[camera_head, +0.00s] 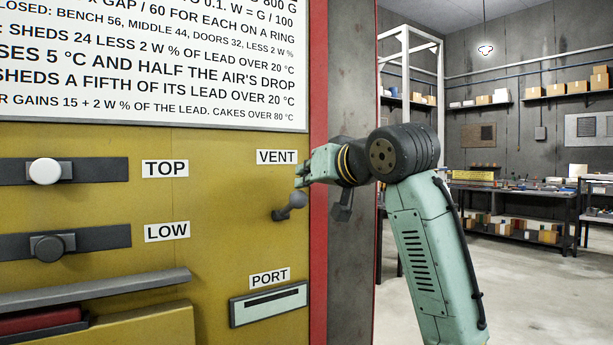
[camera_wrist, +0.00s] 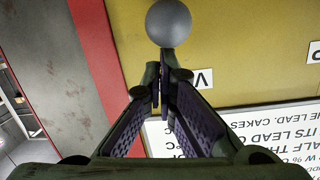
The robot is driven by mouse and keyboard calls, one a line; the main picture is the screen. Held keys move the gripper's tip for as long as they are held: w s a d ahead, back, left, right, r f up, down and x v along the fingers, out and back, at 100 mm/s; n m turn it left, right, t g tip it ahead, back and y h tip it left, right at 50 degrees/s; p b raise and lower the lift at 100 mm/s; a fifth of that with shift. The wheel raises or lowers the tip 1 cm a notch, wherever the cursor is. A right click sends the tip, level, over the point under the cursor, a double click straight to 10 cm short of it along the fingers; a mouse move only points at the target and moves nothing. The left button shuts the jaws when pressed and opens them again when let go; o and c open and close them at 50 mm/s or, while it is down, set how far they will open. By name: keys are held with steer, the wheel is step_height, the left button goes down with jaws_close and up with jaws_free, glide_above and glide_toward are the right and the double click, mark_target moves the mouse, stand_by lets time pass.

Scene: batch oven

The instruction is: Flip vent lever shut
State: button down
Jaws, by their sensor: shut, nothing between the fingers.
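The vent lever (camera_head: 289,207) is a short dark grey lever with a round ball knob, on the yellow oven front below the VENT label (camera_head: 277,157). Its knob lies up and to the right of its pivot in the head view. In the wrist view the grey ball (camera_wrist: 168,22) shows just beyond my fingertips and hides the rest of the lever. My gripper (camera_head: 301,176) is shut and empty, just above the knob. Its fingers meet in the wrist view (camera_wrist: 163,78). I cannot tell whether the fingertips touch the knob.
Left of the lever are the TOP slider with a white knob (camera_head: 45,171) and the LOW slider with a dark knob (camera_head: 47,248). The PORT slot (camera_head: 270,304) is below. A red edge strip (camera_head: 318,250) and grey post stand to the right. A printed sign (camera_head: 150,70) hangs above.

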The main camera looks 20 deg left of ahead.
steer(key=shift+s+d+f+y+b, duration=0.1)
steer(key=shift+f+y+b, duration=0.25)
steer(key=shift+b, duration=0.25)
step_height(320, 180, down, 10)
steer(key=s+d+m+t+y+b, duration=0.1)
steer(key=t+y+b, duration=0.6)
steer(key=b, duration=1.1)
steer(key=shift+s+d+f+t, duration=0.3)
steer(key=shift+s+d, duration=0.1)
steer(key=shift+d, duration=0.35)
